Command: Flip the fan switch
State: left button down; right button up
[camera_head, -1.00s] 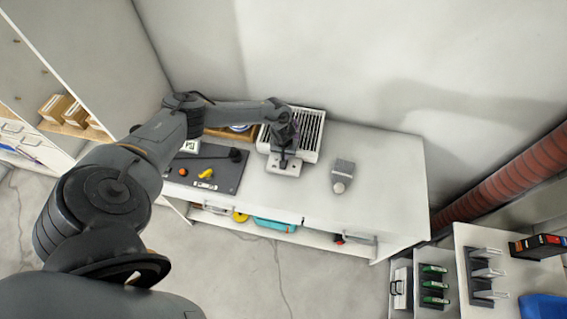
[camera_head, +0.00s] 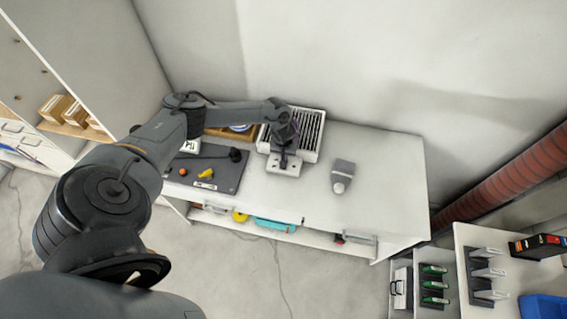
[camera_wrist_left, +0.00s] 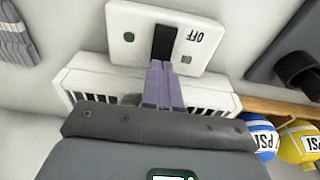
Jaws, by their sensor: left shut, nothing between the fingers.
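The fan (camera_head: 312,133) is a white slatted box standing on the white workbench, also seen in the left wrist view (camera_wrist_left: 85,82). In front of it lies a white switch plate (camera_head: 274,168). In the left wrist view the plate (camera_wrist_left: 127,17) has a dark lever (camera_wrist_left: 163,42), a green dot and the word OFF. My left gripper (camera_head: 285,157) points down at the plate. Its purple fingers (camera_wrist_left: 161,66) are shut together with nothing between them, at the near end of the dark lever. I cannot tell whether they touch it. My right gripper is not in view.
A dark board (camera_head: 228,177) with a yellow item lies left of the plate. A grey block-shaped device (camera_head: 342,171) stands to the right, with clear bench beyond. A lower shelf holds a teal case (camera_head: 275,226).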

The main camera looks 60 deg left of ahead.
pick_arm(q)
jog(key=shift+f, duration=0.35)
jog(key=shift+f+b, duration=0.5)
dwell(0.4)
jog(key=shift+r, duration=0.1)
jog(key=shift+r+p, duration=0.4)
jog(key=shift+p, duration=0.25)
notch_tip(320, 180, up, 5)
jog(key=p, duration=0.5)
jog(key=shift+f, duration=0.15)
jog(key=shift+r+p, duration=0.7)
jog(key=shift+p, duration=0.35)
